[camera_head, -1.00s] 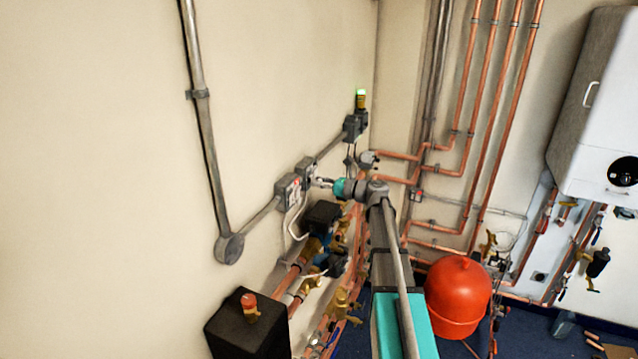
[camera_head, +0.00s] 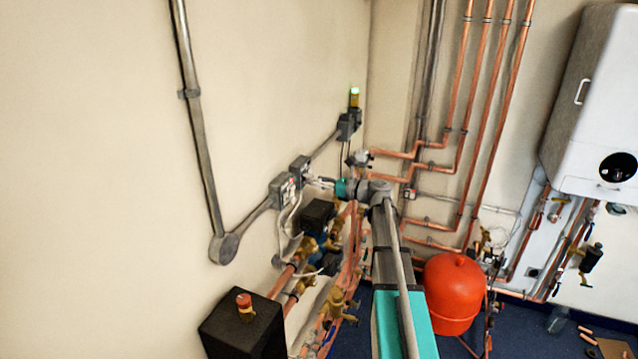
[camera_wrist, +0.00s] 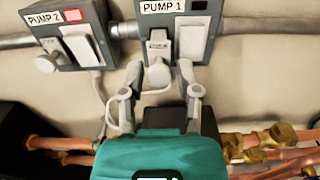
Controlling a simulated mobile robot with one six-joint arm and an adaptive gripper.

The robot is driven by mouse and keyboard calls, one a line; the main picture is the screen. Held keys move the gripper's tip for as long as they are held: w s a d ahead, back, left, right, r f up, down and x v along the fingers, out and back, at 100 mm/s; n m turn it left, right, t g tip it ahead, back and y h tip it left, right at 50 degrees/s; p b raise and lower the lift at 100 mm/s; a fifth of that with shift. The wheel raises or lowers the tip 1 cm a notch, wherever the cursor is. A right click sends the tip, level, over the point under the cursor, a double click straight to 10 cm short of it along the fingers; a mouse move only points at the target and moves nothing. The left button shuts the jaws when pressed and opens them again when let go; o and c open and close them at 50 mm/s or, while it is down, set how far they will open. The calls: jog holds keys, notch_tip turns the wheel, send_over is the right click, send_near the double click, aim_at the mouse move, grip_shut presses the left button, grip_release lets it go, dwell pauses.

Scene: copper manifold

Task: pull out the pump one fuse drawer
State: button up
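The PUMP 1 box (camera_wrist: 203,48) is a grey wall unit, top centre in the wrist view. Its pale fuse drawer (camera_wrist: 159,46) is on the left of its front, beside a white rocker switch (camera_wrist: 191,34). A rounded pale end (camera_wrist: 157,75) shows below the drawer, possibly its knob. My gripper (camera_wrist: 159,66) has its fingers apart, one on each side of the drawer, with small gaps visible. In the head view my gripper (camera_head: 318,182) reaches left toward the boxes. Whether the drawer stands out from the box is unclear.
The PUMP 2 box (camera_wrist: 70,38) with a red lamp is close on the left. White cables hang below the boxes. Black pump heads (camera_head: 318,213) and copper pipes lie below. A red vessel (camera_head: 452,292) stands to the right of my arm.

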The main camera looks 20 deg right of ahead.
jog(key=shift+o, duration=0.8)
jog(key=shift+a, duration=0.1)
jog(key=shift+s+d, duration=0.1)
jog(key=shift+d, duration=0.1)
jog(key=v, duration=1.1)
jog(key=shift+s+d, duration=0.2)
jog(key=shift+a, duration=0.1)
